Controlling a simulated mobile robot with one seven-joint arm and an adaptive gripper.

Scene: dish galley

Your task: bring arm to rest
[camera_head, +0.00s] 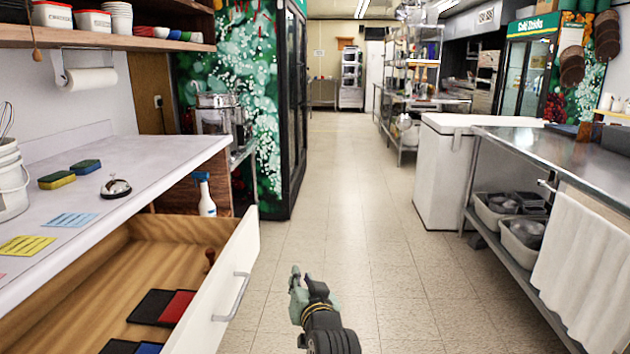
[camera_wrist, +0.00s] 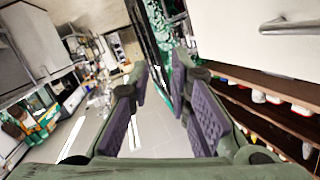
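My arm reaches up from the bottom of the head view into the open aisle. My gripper (camera_head: 298,285) is over the floor, to the right of the open drawer and apart from it. In the wrist view my gripper (camera_wrist: 160,88) shows two fingers with purple ridged pads. There is a clear gap between them, with only floor and background behind. Nothing is held.
The drawer (camera_head: 215,300) stands pulled out at left; its handle (camera_head: 232,297) faces the aisle. Red and black pads (camera_head: 176,306) lie inside. A steel worktable (camera_head: 560,150) with a hanging white towel (camera_head: 585,270) borders the right. The tiled aisle ahead is clear.

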